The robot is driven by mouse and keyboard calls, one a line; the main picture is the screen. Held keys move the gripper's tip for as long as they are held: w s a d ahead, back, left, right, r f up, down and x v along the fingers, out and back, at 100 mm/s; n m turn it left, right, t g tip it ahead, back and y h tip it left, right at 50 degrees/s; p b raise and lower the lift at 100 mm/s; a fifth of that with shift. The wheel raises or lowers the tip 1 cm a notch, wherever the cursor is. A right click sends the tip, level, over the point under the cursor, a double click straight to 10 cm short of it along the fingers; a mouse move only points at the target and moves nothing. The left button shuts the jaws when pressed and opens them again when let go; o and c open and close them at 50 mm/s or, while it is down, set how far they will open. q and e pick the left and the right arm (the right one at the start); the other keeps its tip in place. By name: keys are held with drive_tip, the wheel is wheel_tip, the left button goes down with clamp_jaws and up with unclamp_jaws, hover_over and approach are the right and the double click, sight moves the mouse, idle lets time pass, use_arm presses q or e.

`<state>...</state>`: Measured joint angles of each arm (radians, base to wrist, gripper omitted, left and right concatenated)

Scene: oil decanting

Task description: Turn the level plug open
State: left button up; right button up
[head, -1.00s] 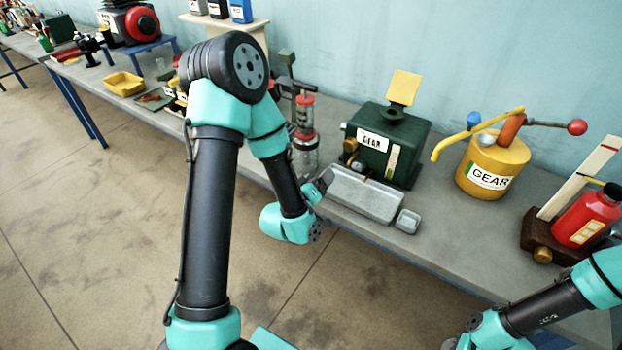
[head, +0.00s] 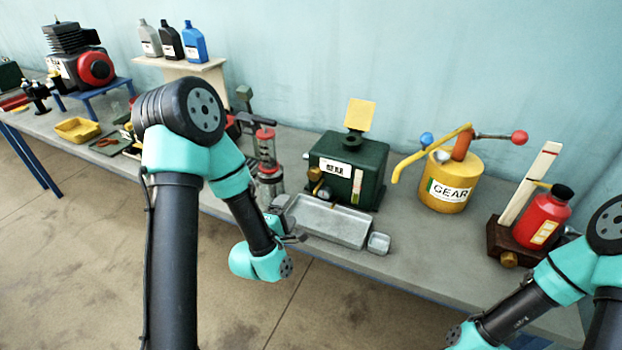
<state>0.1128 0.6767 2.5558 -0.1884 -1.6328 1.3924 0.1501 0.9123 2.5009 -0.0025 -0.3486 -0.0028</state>
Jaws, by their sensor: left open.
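A dark green gearbox (head: 375,160) with a white label stands on the bench, its yellow flap raised on top. My left gripper (head: 290,222) is open by the bench's front edge, at the near left end of the grey tray, apart from the fittings. Its fingers are small and partly hidden by my wrist. My right arm shows at the lower right, with its gripper out of view.
The shallow grey tray (head: 335,224) lies before the gearbox, with a small grey dish (head: 379,243) beside it. A clear cylinder with a red top (head: 266,148) stands left. A yellow GEAR can (head: 447,185) and red bottle (head: 543,220) stand right.

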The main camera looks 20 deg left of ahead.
use_arm(q)
drive_tip(key=n, duration=1.5)
drive_tip(key=shift+s+d+f, duration=0.1)
